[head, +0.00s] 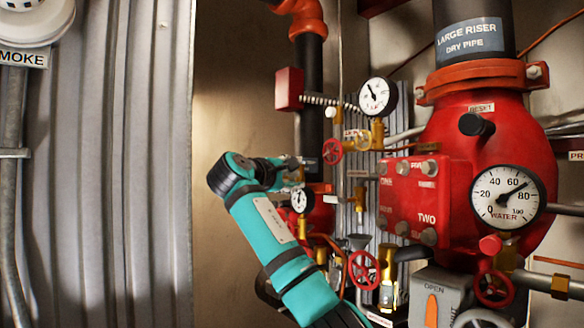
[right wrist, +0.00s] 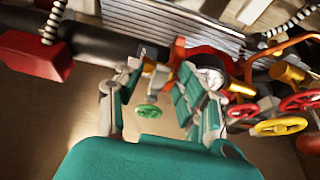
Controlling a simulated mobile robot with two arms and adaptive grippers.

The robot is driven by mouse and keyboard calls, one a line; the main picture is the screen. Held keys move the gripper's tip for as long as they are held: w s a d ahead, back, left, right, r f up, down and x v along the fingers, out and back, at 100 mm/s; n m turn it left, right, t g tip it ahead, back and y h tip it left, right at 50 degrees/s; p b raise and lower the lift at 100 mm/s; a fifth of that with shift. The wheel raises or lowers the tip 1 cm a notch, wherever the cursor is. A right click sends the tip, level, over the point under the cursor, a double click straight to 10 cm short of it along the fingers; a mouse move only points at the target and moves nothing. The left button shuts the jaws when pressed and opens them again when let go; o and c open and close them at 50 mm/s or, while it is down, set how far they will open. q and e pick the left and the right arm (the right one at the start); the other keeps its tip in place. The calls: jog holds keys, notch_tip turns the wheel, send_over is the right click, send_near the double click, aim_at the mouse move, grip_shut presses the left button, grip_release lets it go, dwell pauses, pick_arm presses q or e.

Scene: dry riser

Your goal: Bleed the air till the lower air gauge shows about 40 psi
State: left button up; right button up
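A small white gauge (head: 301,200), seemingly the lower air gauge, is partly behind my right arm in the head view; its reading is too small to tell. A gauge face also shows beside a finger in the right wrist view (right wrist: 213,78). My right gripper (right wrist: 153,75) is open, its fingers apart. A green handwheel (right wrist: 150,111) shows between the fingers in the right wrist view, with a brass fitting (right wrist: 155,76) beyond it. I cannot tell whether the fingers touch either. In the head view my right gripper (head: 294,171) is at the black pipe, mostly hidden. My left gripper is out of view.
A higher gauge (head: 377,96) and a red handwheel (head: 332,152) are to the right. The large red valve body (head: 455,140) carries a water gauge (head: 503,198) near 80. Another red handwheel (head: 364,270) is close to my forearm. Corrugated metal (head: 100,160) lines the left.

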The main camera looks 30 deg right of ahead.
jog(key=shift+w+f, duration=0.1)
jog(key=c, duration=0.4)
grip_shut()
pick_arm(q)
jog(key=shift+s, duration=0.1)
